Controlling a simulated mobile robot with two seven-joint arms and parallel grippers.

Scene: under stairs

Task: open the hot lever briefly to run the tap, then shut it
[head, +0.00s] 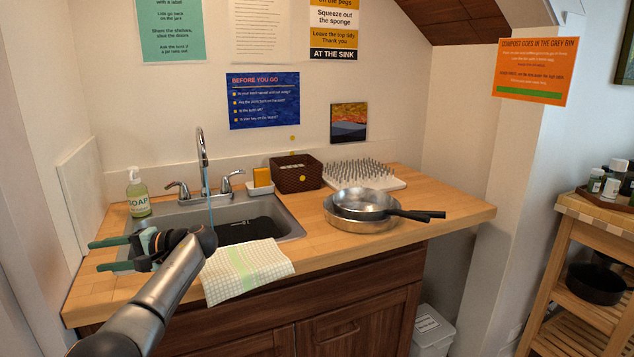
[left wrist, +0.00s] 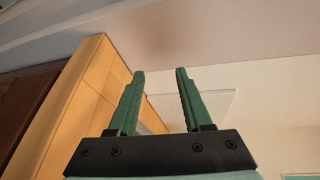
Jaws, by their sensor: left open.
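The chrome tap (head: 202,147) stands behind the sink (head: 285,222). A thin bluish stream of water (head: 210,205) falls from its spout into the basin. The left lever (head: 178,188) and right lever (head: 231,181) flank the spout; I see no hot or cold mark on either. My left gripper (head: 94,256) is open and empty over the counter left of the sink, its green fingers pointing left, apart from both levers. In the left wrist view its open fingers (left wrist: 160,72) have nothing between them. My right gripper is not in view.
A towel (head: 245,268) hangs over the front edge. Pans (head: 360,222), a dark basket (head: 296,184) and a spiked drying mat (head: 362,174) occupy the right counter.

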